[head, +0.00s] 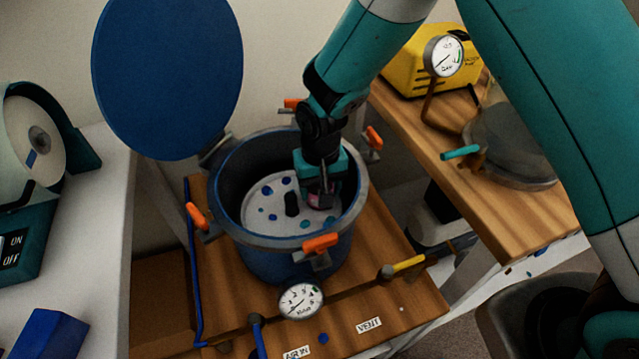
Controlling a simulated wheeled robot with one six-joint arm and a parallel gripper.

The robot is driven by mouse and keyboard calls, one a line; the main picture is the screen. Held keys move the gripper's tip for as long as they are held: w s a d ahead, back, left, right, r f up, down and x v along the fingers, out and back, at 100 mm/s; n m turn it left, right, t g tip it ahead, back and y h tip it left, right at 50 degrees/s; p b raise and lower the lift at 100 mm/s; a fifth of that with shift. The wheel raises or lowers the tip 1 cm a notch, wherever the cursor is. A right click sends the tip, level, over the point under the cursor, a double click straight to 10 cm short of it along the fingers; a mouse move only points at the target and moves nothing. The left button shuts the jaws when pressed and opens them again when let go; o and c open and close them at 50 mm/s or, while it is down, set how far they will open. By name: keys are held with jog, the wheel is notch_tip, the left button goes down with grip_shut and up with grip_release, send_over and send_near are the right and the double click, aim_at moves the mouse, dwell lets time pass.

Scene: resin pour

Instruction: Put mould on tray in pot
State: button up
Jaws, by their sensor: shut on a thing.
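The blue pot (295,262) stands open on a wooden bench, its round blue lid (168,75) swung up at the back left. Inside it lies a pale round tray (262,214) with several blue and teal spots and a dark upright post (292,204). My gripper (319,198) reaches down into the pot, over the right part of the tray. It is shut on the mould (317,203), a small dark thing with pink on it, mostly hidden by the fingers. I cannot tell whether the mould touches the tray.
Orange clamps (320,243) stand around the pot's rim. A pressure gauge (301,300) and a yellow-handled valve (408,264) are in front. A yellow pump (415,65) and a clear-lidded vessel (512,145) stand on the right bench. A white counter (90,240) is at left.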

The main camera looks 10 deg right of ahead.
jog(key=shift+f+b, duration=0.3)
jog(key=shift+f, duration=0.2)
jog(key=o, duration=1)
jog(key=shift+o, duration=0.2)
notch_tip(320, 180, up, 15)
jog(key=p, duration=1.1)
jog(key=shift+p, duration=0.4)
jog(key=s+d+r+n+y, duration=0.15)
jog(key=s+r, duration=0.25)
jog(key=r, duration=0.4)
jog(key=s+d+r+n+y, duration=0.1)
jog(key=s+d+r, duration=0.25)
jog(key=r, duration=0.45)
jog(key=s+d+r+n, duration=0.1)
jog(key=s+r, duration=0.2)
jog(key=s, duration=0.4)
jog(key=s+d+r+n+y, duration=0.1)
jog(key=s+d+r+n, duration=0.1)
jog(key=s+r, duration=0.2)
jog(key=s, duration=0.3)
jog(key=shift+r, duration=0.15)
